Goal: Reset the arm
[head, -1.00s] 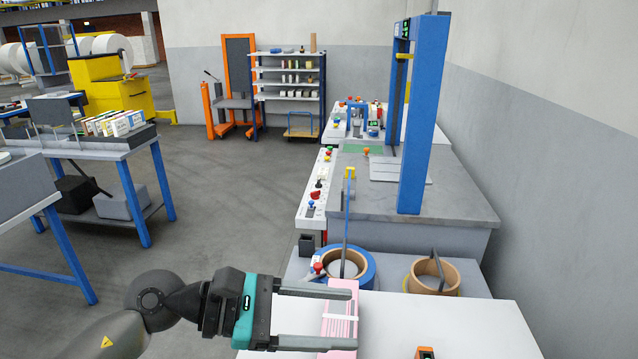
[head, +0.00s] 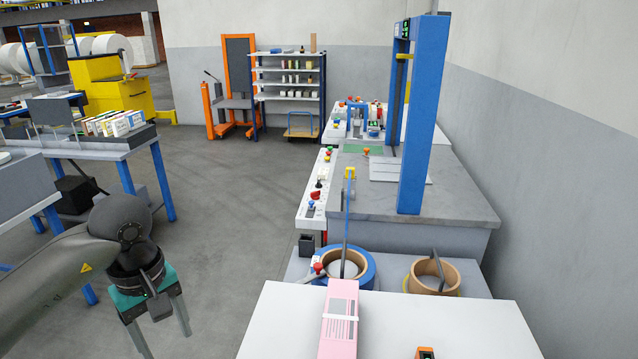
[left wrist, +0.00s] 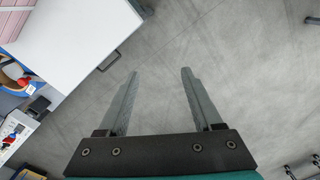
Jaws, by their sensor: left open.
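My left gripper (head: 166,328) hangs with its fingers pointing down over the floor, left of the white table, in the head view. In the left wrist view its two fingers (left wrist: 158,95) are spread apart with only bare grey floor between them. The pink bundle with a white strap (head: 340,318) lies on the white table, apart from my gripper. Part of the pink bundle (left wrist: 48,20) also shows at the upper left of the left wrist view. My right gripper is in neither view.
The white table (head: 445,325) also carries a small orange-and-black device (head: 425,353). Behind it stand a blue strap roll (head: 366,275) and a brown roll (head: 436,276). A blue-legged bench (head: 95,150) is at the left. Open floor (head: 235,220) lies between.

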